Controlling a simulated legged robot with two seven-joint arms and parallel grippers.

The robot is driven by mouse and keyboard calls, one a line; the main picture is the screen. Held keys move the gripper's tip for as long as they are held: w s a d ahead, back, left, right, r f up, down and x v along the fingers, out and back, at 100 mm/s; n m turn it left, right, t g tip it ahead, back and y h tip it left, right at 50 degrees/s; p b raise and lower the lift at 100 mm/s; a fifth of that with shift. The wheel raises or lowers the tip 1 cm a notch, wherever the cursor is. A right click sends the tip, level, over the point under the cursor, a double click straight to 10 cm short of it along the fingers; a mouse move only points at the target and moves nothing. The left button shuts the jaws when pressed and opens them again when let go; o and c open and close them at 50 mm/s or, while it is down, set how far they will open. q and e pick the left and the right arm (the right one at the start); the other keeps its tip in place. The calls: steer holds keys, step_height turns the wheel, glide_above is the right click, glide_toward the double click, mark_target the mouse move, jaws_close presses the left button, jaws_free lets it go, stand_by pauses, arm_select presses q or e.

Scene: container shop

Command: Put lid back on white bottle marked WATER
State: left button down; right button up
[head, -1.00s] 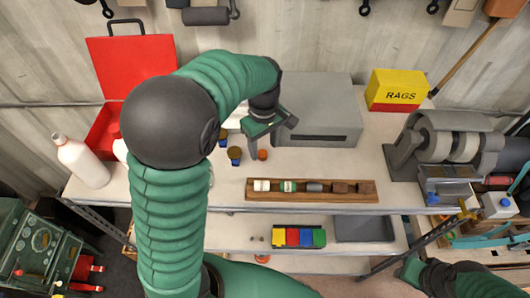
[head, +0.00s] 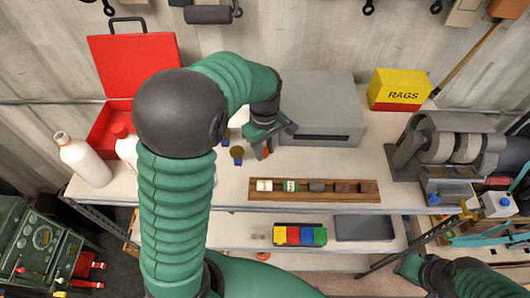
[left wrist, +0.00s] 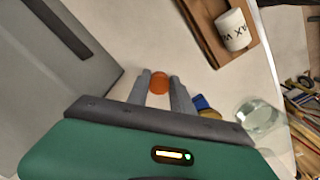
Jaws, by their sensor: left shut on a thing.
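My left gripper (head: 267,148) is low over the bench in front of the grey box. In the left wrist view its fingers (left wrist: 160,88) are shut on a small round orange lid (left wrist: 159,83), which is mostly hidden in the head view. A white bottle (head: 86,163) with an uncapped-looking neck stands at the bench's left end. A second white bottle with a red cap (head: 119,129) stands beside it, partly hidden by my left arm. I cannot read WATER on either. My right gripper (head: 410,267) shows in part at the lower right; its jaws are unclear.
A wooden rack (head: 350,198) with several small cylinders lies along the front edge. The grey box (head: 320,112) is behind my gripper. A small blue-based jar (head: 237,158) is close on its left. An open red toolbox (head: 100,122) stands behind the bottles.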

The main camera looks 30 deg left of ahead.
arm_select(q)
steer(key=shift+a+f, duration=0.1)
steer(key=shift+w+r, duration=0.1)
steer(key=shift+r, duration=0.25)
steer(key=r+b, duration=0.1)
steer(key=s+r+b, duration=0.1)
steer(key=shift+r, duration=0.35)
steer(key=s+b, duration=0.1)
steer(key=s, duration=0.3)
steer(key=s+d+b, duration=0.1)
steer(key=s, duration=0.3)
steer(key=s+r+b, duration=0.1)
steer(key=s+b, duration=0.1)
steer(key=s, duration=0.2)
steer(key=shift+s+d+r, duration=0.1)
steer(key=shift+s+d, duration=0.05)
steer(key=shift+d, duration=0.1)
steer(key=shift+s+d+r+p, duration=0.1)
steer(key=shift+s+r+p, duration=0.15)
steer(key=shift+s, duration=0.35)
steer(key=shift+s+r+p, duration=0.1)
steer(key=shift+s+p, duration=0.25)
steer(key=shift+s, duration=0.25)
steer(key=shift+s+f, duration=0.1)
steer(key=shift+s, duration=0.15)
steer(key=shift+w, duration=0.1)
